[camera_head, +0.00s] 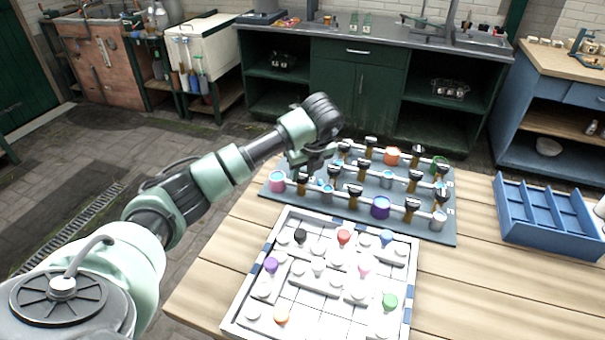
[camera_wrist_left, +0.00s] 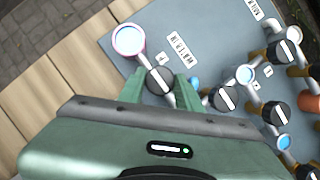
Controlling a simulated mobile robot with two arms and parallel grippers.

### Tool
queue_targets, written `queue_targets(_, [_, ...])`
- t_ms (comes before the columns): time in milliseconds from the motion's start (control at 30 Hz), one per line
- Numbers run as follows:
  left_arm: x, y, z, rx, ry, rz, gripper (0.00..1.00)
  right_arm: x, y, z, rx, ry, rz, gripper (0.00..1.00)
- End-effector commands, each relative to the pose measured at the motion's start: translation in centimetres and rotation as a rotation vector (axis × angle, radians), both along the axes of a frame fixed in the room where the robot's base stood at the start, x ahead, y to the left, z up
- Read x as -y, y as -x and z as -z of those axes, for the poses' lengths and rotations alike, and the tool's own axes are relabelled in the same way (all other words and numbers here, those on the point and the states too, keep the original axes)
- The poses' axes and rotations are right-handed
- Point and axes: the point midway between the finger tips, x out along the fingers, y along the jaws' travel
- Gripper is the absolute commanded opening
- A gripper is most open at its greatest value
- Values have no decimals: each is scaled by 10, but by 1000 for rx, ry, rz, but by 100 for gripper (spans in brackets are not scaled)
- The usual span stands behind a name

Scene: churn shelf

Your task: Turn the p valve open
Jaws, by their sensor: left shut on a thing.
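A grey-blue valve panel (camera_head: 444,232) lies on the wooden table, with rows of black-knobbed valves on pipes between coloured cups. My left gripper (camera_head: 303,172) reaches down to its left end, beside the pink-rimmed cup (camera_head: 278,182). In the left wrist view, its two green fingers (camera_wrist_left: 160,88) are shut on the sides of a black valve knob (camera_wrist_left: 159,80) with a white stripe. The pink-rimmed cup (camera_wrist_left: 128,39) is just above that knob. A larger label (camera_wrist_left: 180,47) and a small tag (camera_wrist_left: 162,58) lie near it; I cannot read the small tag for certain.
A white board (camera_head: 318,310) with coloured pegs lies in front of the panel. A blue divided tray (camera_head: 548,235) stands to the right. Other valve knobs (camera_wrist_left: 226,98) stand close to the held one. Bare wood (camera_head: 215,268) shows at the table's left.

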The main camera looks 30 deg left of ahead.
Motion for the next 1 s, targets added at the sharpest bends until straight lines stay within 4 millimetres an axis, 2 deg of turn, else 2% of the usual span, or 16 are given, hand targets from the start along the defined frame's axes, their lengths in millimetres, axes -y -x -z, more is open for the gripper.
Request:
queue_targets(500, [0,-1,-2,5,0,-20,0,0,0,1,0,0,0,56])
queue_targets(533, [0,-1,-2,4,0,-20,39,0,0,1,0,0,0,56])
queue_targets(600, [0,-1,-2,4,0,-20,55,0,0,1,0,0,0,56])
queue_targets(867, [0,0,-1,2,0,-19,55,0,0,1,0,0,0,56])
queue_targets(1000, [2,0,-7,3,0,-17,55,0,0,3,0,0,0,56])
